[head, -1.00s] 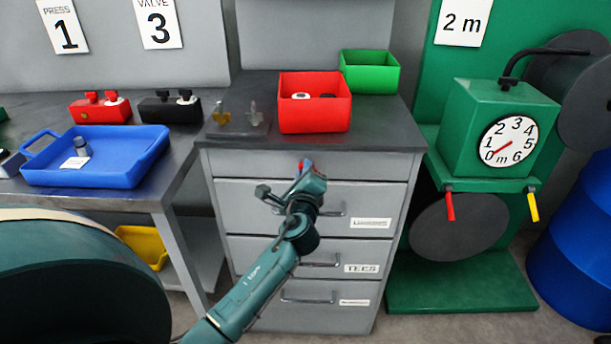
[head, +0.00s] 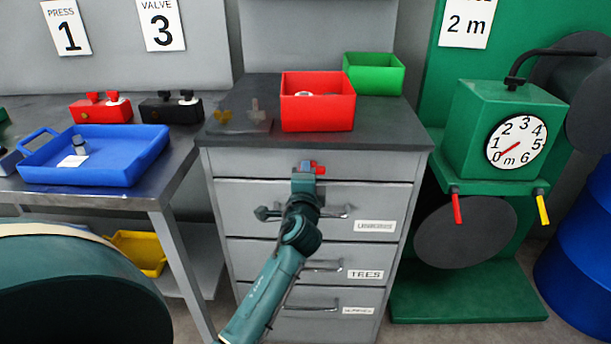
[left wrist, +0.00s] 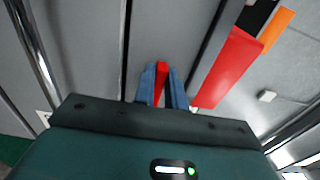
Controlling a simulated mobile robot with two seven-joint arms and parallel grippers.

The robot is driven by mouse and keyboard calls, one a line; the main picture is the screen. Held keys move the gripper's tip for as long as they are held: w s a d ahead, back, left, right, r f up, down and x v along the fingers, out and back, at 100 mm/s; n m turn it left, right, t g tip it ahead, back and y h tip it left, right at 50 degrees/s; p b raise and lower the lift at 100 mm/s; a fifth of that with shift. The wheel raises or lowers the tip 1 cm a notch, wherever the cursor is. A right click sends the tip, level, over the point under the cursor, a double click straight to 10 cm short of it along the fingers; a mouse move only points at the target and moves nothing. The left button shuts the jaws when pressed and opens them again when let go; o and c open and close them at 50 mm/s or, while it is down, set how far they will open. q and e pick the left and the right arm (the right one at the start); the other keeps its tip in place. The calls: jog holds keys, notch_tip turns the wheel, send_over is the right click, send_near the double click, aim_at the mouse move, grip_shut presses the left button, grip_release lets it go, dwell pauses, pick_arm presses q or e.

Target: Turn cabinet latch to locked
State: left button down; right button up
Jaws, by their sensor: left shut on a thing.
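The red cabinet latch (head: 319,169) is on the narrow top panel of the grey cabinet (head: 240,163). Its visible end points right in the head view. My left gripper (head: 304,170) is at the latch, and its body covers the latch's left part. In the left wrist view the two blue-grey fingers (left wrist: 162,85) are shut on the red latch handle (left wrist: 161,70). Any lock marking is too small or hidden to read. My right gripper is not in view.
Drawers with bar handles (head: 325,266) lie below the latch. A red bin (head: 318,112) and a green bin (head: 374,76) stand on the cabinet top. A blue tray (head: 125,170) is on the bench at left. A green dial machine (head: 470,120) stands at right.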

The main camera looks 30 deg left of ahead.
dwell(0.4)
pick_arm(q)
jog(key=c, duration=1.4)
grip_release()
jog(key=shift+c, duration=0.2)
jog(key=shift+s, duration=0.1)
